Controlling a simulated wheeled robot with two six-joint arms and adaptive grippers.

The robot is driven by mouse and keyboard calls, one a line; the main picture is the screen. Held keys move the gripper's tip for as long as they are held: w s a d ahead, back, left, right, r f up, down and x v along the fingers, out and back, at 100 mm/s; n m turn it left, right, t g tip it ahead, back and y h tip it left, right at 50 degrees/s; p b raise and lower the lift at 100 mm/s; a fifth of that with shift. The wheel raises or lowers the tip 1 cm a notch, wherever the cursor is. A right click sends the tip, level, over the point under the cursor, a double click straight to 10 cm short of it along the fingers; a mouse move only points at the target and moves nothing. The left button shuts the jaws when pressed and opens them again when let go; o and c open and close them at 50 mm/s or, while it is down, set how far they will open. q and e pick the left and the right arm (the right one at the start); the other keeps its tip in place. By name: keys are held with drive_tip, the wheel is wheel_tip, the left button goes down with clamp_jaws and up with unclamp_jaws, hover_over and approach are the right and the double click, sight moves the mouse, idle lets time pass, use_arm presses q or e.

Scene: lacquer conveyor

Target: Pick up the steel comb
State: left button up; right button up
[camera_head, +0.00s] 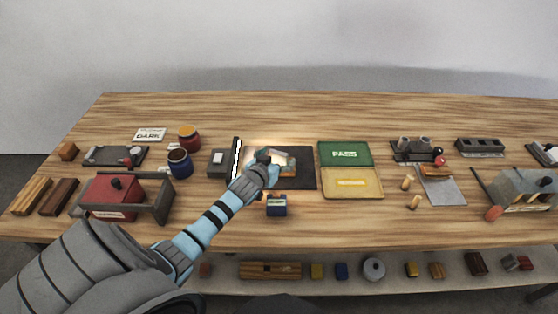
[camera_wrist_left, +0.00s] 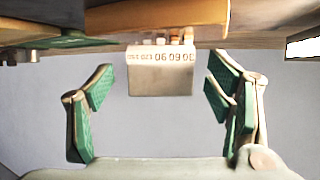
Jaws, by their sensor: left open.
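The steel comb (camera_wrist_left: 162,80) shows in the left wrist view as a small grey plate with printed numbers upside down along one edge. It sits between the two green-padded fingers of my left gripper (camera_wrist_left: 161,88), with a visible gap on each side. The fingers are spread and do not touch it. In the head view, my left gripper (camera_head: 268,164) is over the lit spot at the middle of the bench. There the gripper and wrist cover part of that spot, and I cannot make out the comb clearly.
A dark mat (camera_head: 305,180) lies under and right of the gripper. A small blue block (camera_head: 277,208) stands in front. A black-and-white upright bar (camera_head: 236,158) is close on the left. A green panel (camera_head: 344,153) and yellow tray (camera_head: 365,193) lie to the right.

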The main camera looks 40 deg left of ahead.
use_arm(q)
drive_tip(key=shift+x, duration=1.15)
drive_tip(key=shift+s, duration=0.2)
drive_tip(key=shift+r, duration=0.1)
drive_tip(key=c, duration=1.5)
